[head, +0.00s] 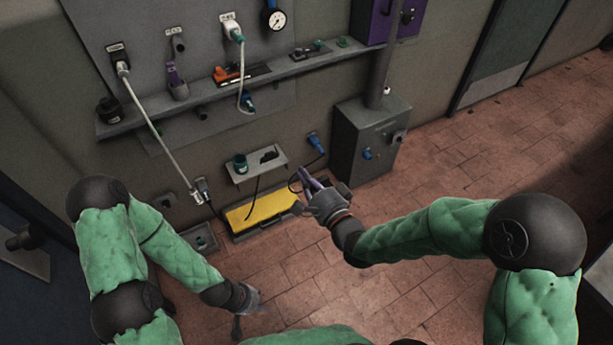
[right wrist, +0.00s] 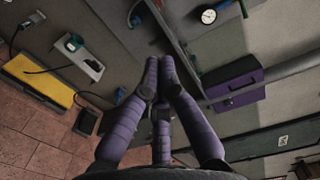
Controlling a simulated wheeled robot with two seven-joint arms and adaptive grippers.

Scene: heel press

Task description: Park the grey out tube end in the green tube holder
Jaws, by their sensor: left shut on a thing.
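The grey tube (head: 158,130) hangs from a white connector on the wall panel at the left and slants down to a pale end (head: 196,197) near the low wall fittings. A green cup-like holder (head: 240,164) stands on a small wall shelf; it also shows in the right wrist view (right wrist: 74,43). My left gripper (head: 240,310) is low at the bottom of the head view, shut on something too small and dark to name. My right gripper (head: 307,182) is right of the small shelf; its purple fingers (right wrist: 160,62) are close together with nothing visible between them.
The small shelf (head: 268,172) also holds a black piece. A yellow-topped box (head: 258,212) sits below it. A grey cabinet (head: 362,140) stands to the right. A long shelf (head: 200,100) with several fittings runs above. The tiled floor (head: 430,300) is clear.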

